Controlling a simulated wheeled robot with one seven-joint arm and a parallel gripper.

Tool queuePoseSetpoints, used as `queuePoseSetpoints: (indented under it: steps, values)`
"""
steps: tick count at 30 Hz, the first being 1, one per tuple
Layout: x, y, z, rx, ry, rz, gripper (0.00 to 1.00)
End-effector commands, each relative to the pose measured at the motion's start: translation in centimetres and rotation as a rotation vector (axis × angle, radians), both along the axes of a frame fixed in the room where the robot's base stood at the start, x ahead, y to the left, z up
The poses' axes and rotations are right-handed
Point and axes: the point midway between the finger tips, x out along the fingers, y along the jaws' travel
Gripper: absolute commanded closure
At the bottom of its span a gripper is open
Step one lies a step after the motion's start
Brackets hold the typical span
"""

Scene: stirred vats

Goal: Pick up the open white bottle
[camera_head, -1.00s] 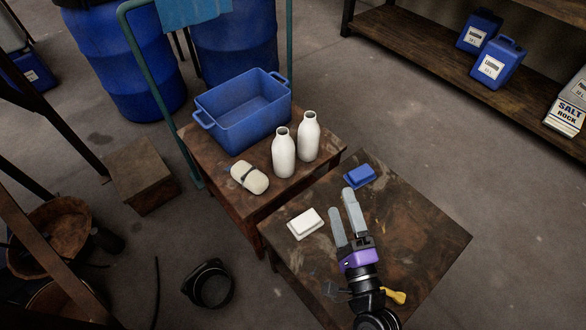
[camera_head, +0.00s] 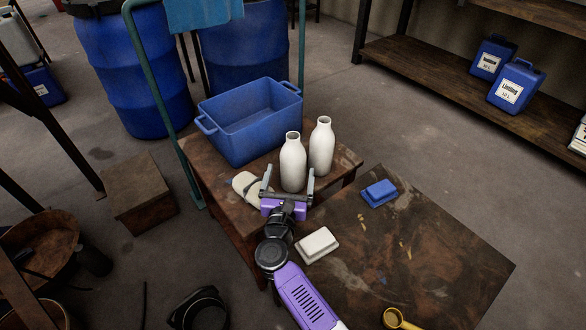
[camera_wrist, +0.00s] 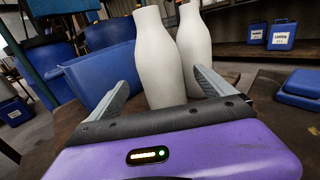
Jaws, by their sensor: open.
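Two white bottles with open necks stand upright side by side on the wooden table. The left bottle (camera_head: 293,163) is nearer to me, and the right bottle (camera_head: 321,147) stands just behind it. My gripper (camera_head: 289,180) is open and empty at table height, its fingers on either side of the near bottle's lower body. In the wrist view the left bottle (camera_wrist: 158,60) rises between my fingers, and the right bottle (camera_wrist: 194,45) shows behind it to the right. The near bottle's base is hidden by my gripper, and I cannot tell whether a finger touches it.
A blue bin (camera_head: 250,128) stands behind the bottles. A beige brush-like thing (camera_head: 246,187) lies left of my gripper. A lower table (camera_head: 420,250) holds a white block (camera_head: 317,245), a blue block (camera_head: 379,193) and a yellow item (camera_head: 396,318).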

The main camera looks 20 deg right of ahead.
Motion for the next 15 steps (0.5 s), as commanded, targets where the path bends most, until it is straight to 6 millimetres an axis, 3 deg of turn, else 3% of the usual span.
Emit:
queuePoseSetpoints:
  steps: [9,15]
  values:
    - [3.7,-2.1,0.0,-0.003,-0.002,-0.002,0.06]
    - [4.8,-2.6,0.1,-0.004,0.0,0.001,0.06]
